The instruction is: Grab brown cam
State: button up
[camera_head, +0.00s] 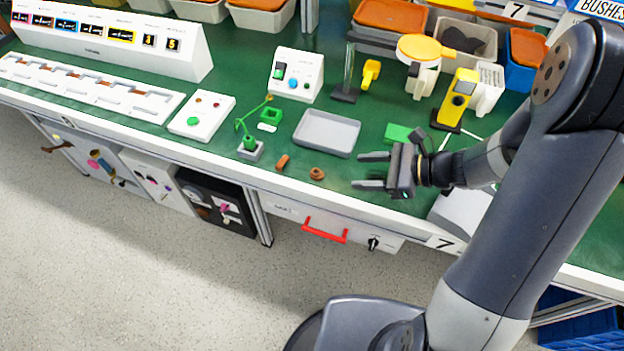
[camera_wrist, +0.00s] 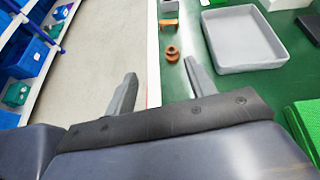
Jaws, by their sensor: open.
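The brown cam (camera_head: 317,173) is a small reddish-brown ring-like piece lying on the green bench top near its front edge. It also shows in the wrist view (camera_wrist: 172,53), ahead of the fingers and nearer the right one. My gripper (camera_head: 358,170) is open and empty, to the right of the cam in the head view. In the wrist view the two fingers (camera_wrist: 159,80) stand wide apart, with the bench edge and floor between them. The cam is apart from both fingers.
A small brown block (camera_head: 282,162) lies left of the cam. A grey tray (camera_head: 327,133) sits just behind. A green block (camera_head: 398,133) is behind my gripper. A drawer with a red handle (camera_head: 325,231) is below the bench edge.

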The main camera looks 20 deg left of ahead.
aim_at(317, 172)
jog(key=shift+m+t+y, duration=0.3)
jog(key=shift+m, duration=0.5)
jog(key=f, duration=0.1)
jog(key=w+f, duration=0.1)
jog(key=f, duration=0.1)
jog(key=shift+w+a+f+b, duration=0.35)
jog(key=shift+a+b, duration=0.05)
jog(key=x, duration=1)
jog(key=shift+a+f+p, duration=0.15)
jog(key=shift+a+p, duration=0.05)
jog(key=shift+p, duration=0.2)
jog(key=shift+c, duration=0.4)
jog(key=c, duration=0.9)
